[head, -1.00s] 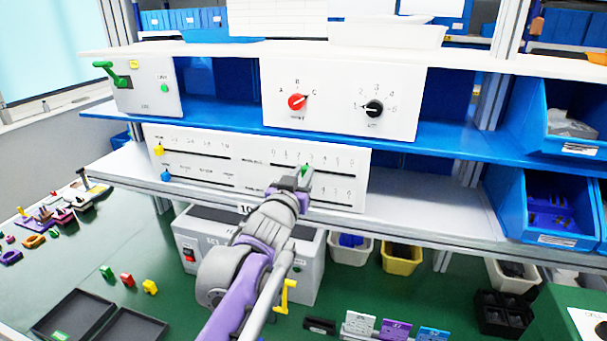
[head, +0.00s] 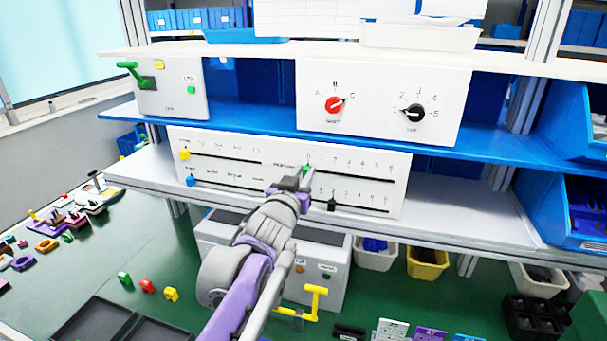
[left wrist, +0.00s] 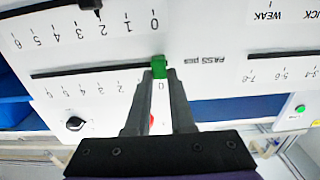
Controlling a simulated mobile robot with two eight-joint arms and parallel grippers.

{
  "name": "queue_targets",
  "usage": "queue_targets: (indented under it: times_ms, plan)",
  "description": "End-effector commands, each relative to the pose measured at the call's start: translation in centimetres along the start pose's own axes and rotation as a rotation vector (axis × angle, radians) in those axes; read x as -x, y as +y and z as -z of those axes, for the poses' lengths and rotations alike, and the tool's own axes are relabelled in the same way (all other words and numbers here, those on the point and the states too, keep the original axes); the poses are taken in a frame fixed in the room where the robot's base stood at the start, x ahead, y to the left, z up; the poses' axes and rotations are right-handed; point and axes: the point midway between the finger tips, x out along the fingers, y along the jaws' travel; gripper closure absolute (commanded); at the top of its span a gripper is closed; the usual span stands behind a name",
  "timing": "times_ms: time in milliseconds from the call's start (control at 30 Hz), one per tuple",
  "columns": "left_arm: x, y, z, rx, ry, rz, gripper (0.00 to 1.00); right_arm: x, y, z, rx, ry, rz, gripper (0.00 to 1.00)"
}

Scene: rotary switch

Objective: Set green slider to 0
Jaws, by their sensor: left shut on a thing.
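The green slider (head: 306,170) sits on the upper right slot of the long white panel (head: 230,148). In the head view it is at the slot's left end, under the 0 mark. My left gripper (head: 301,180) is shut on it. In the left wrist view, which is turned upside down, the green slider (left wrist: 160,66) is between the fingertips (left wrist: 160,76) at the slot's end, beside the 0. The fingers cover part of the panel in the head view. My right gripper is not in view.
A black slider (head: 331,204) is on the slot below. Yellow (head: 184,154) and blue (head: 190,180) sliders are at the panel's left. A red knob (head: 334,105) and black knob (head: 415,112) are on the panel above. Blue bins (head: 580,215) stand at right.

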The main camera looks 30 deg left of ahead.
Motion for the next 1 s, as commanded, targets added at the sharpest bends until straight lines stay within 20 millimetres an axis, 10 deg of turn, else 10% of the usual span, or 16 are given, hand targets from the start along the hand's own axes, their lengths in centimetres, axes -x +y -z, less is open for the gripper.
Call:
queue_targets:
  times_ms: [67, 100, 267, 667, 1000]
  plan:
    - [0.0, -0.2, 0.1, 0.0, 0.0, 0.004, 1.0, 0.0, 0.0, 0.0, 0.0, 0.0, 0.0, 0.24]
    - [0.0, -0.2, 0.1, 0.0, 0.0, 0.004, 0.75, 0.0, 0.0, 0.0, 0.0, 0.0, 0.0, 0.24]
    - [0.0, -0.2, 0.1, 0.0, 0.0, 0.003, 0.47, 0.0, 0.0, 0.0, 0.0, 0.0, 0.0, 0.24]
    - [0.7, -0.1, 0.0, 0.0, 0.0, 0.002, 0.47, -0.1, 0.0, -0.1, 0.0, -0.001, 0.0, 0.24]
    - [6.5, -0.1, -0.1, -0.001, -0.001, 0.002, 0.47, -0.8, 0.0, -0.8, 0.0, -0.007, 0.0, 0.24]
